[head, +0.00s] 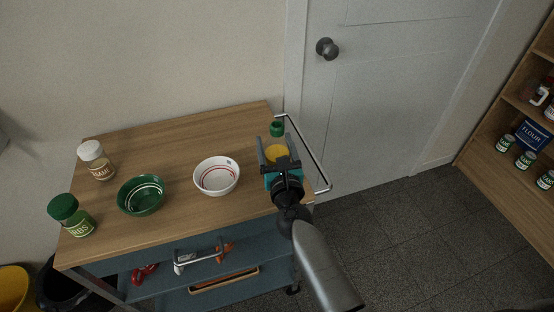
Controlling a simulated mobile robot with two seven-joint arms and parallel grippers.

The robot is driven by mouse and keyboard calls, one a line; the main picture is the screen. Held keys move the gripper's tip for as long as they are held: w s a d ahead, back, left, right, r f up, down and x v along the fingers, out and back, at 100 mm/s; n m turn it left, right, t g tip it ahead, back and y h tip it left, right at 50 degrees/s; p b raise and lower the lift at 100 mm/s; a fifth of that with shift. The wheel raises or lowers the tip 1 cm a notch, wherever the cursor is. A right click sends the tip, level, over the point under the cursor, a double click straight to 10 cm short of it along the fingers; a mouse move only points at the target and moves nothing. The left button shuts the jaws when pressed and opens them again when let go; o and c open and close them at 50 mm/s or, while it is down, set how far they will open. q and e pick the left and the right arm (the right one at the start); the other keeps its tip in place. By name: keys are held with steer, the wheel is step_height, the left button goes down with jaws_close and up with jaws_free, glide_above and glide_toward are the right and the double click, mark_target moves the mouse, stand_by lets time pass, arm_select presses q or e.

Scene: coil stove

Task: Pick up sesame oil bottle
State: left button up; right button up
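A bottle with a green cap (276,128) and a yellow body (277,153) is at the right end of the wooden cart top; I take it for the sesame oil bottle. My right gripper (275,146) comes in from the lower right, with one finger on each side of the bottle. The gripper hides the lower part of the bottle and its label. I cannot tell whether the fingers press on it or whether its base rests on the wood. My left gripper is not in view.
On the cart top (190,130) are a white bowl (217,177), a green bowl (141,195), a white-capped jar (96,160) and a green-capped herb jar (71,215). A metal rail (309,155) runs along the right edge. A shelf (505,165) holds jars at far right.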

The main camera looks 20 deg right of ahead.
jaws_close()
steer(key=shift+r, duration=0.1)
steer(key=shift+r, duration=0.2)
step_height(320, 180, up, 20)
steer(key=p, duration=1.9)
steer(key=shift+f, duration=0.2)
